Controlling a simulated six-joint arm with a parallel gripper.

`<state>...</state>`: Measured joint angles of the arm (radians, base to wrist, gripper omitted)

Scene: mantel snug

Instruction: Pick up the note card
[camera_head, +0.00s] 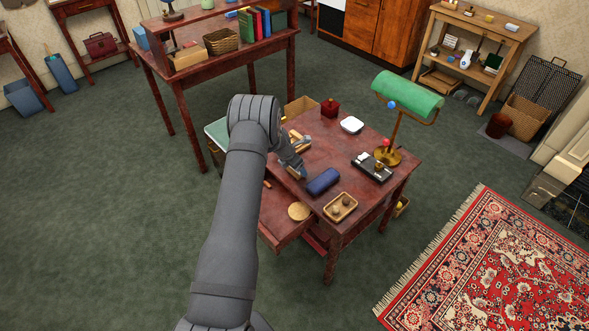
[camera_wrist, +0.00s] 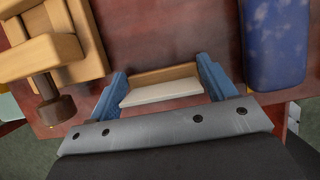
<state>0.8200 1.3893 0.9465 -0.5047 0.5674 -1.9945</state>
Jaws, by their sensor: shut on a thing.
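The note card (camera_wrist: 160,92) shows in the wrist view as a thin cream-white slab between my two blue fingers. A light wooden strip (camera_wrist: 165,74) lies right behind it; I cannot tell whether the two are joined. My gripper (camera_wrist: 163,82) is shut on the card, with a finger at each end. In the head view my gripper (camera_head: 298,170) is at the left part of the small red-brown table (camera_head: 312,160), and the card cannot be made out there. I cannot tell whether the card is clear of the tabletop.
A dark blue roll (camera_head: 323,181) lies right of my gripper, and a wooden clamp-like piece (camera_wrist: 50,55) is left of it in the wrist view. A small tray (camera_head: 340,207), a black device (camera_head: 373,167) and a green-shaded lamp (camera_head: 408,95) stand farther right. An open drawer (camera_head: 279,220) juts out in front.

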